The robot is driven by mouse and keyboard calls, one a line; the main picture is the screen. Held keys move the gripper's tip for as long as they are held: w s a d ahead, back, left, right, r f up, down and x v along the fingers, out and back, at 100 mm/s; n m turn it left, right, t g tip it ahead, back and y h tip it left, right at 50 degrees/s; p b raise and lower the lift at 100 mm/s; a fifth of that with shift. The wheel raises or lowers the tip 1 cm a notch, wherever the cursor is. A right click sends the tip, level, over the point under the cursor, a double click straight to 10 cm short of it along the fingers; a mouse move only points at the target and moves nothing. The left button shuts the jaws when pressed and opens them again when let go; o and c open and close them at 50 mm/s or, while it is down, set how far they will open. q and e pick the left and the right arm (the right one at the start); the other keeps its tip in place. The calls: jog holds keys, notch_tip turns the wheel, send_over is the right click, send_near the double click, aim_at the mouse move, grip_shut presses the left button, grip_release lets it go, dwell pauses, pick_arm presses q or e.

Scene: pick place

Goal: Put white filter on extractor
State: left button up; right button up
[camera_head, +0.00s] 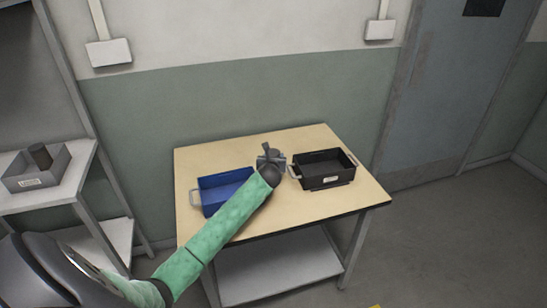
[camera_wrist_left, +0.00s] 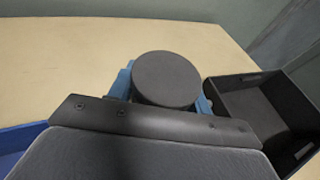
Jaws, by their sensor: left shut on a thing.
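My left gripper (camera_head: 270,163) is over the middle of the table, between the blue and black bins. It is shut on a dark round piece (camera_wrist_left: 167,79), whose flat grey top shows in the left wrist view. Light-blue parts (camera_wrist_left: 121,83) show on both sides of this piece; I cannot tell whether they belong to the gripper or to a device under it. I cannot make out a white filter or clearly identify the extractor in either view. My gripper and wrist hide much of that spot. My right gripper is not in view.
A blue bin (camera_head: 222,178) stands left of the gripper and a black bin (camera_head: 323,183) stands close on its right. The wooden table (camera_head: 205,150) is bare at the back. A grey bin (camera_head: 22,180) holding a dark cylinder (camera_head: 40,155) sits on the left shelf.

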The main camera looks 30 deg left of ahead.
pick_arm(q)
jog(key=shift+f, duration=0.3)
jog(key=o, duration=1.1)
jog(key=shift+f, duration=0.1)
